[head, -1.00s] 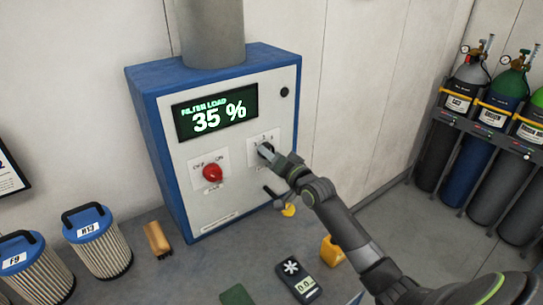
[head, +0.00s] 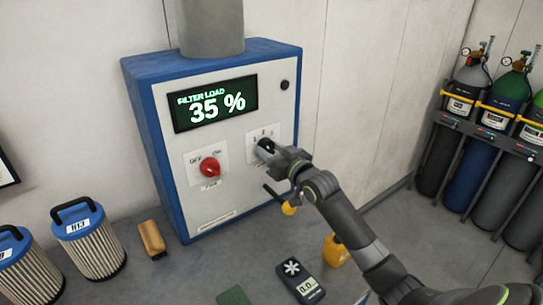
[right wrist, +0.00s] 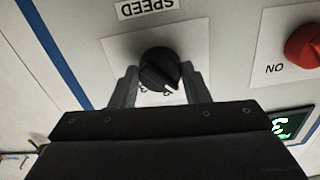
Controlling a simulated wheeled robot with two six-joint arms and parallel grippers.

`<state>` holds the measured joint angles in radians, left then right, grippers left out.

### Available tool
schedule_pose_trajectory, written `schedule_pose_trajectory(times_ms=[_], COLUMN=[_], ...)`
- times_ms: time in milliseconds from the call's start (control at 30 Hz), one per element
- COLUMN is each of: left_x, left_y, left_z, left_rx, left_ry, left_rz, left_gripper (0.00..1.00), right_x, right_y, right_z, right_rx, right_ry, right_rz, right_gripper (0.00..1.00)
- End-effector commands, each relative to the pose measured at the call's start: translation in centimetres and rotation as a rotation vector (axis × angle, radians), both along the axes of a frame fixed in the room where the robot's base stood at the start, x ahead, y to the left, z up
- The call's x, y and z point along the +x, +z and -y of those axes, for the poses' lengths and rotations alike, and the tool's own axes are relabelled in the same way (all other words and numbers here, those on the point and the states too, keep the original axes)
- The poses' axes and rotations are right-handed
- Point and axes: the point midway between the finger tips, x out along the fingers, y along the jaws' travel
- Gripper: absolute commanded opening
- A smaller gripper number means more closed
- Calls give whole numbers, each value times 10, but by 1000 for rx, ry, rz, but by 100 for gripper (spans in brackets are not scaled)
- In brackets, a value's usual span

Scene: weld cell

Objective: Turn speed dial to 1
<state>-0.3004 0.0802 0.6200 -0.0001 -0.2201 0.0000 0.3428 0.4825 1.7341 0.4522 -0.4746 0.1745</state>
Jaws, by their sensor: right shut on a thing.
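The speed dial (right wrist: 160,70) is a black round knob on a white plate, under an upside-down SPEED label (right wrist: 147,7) in the right wrist view. Its white mark points down and slightly right in that view; the digits near it are partly hidden, so I cannot tell which it meets. In the head view the dial (head: 265,145) is mostly covered, with small numbers above it on the plate (head: 271,131). My right gripper (head: 273,150) reaches it from the right. Its two fingers (right wrist: 162,88) are shut on the dial from both sides. My left gripper is out of view.
The blue-edged control box has a lit display (head: 215,103) reading FILTER LOAD 35 % and a red switch (head: 209,167) left of the dial. Below are a yellow-ended lever (head: 288,208), a brush (head: 152,240), filters (head: 89,245) and a meter (head: 300,282). Gas cylinders (head: 468,130) stand right.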

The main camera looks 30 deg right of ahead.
Motion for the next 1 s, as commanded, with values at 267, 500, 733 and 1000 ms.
schedule_pose_trajectory(times_ms=[267,500,733,1000], left_x=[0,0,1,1], left_y=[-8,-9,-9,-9], left_z=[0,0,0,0], left_rx=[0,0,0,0], left_ry=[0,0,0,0], left_rz=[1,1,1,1], left_gripper=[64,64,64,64], right_x=[0,0,0,0], right_y=[-1,-1,-1,0], right_z=[0,0,0,0], right_rx=[-97,-120,-121,-120], right_ry=[0,-1,-1,-1], right_rz=[13,15,15,15], right_gripper=[19,19,19,64])
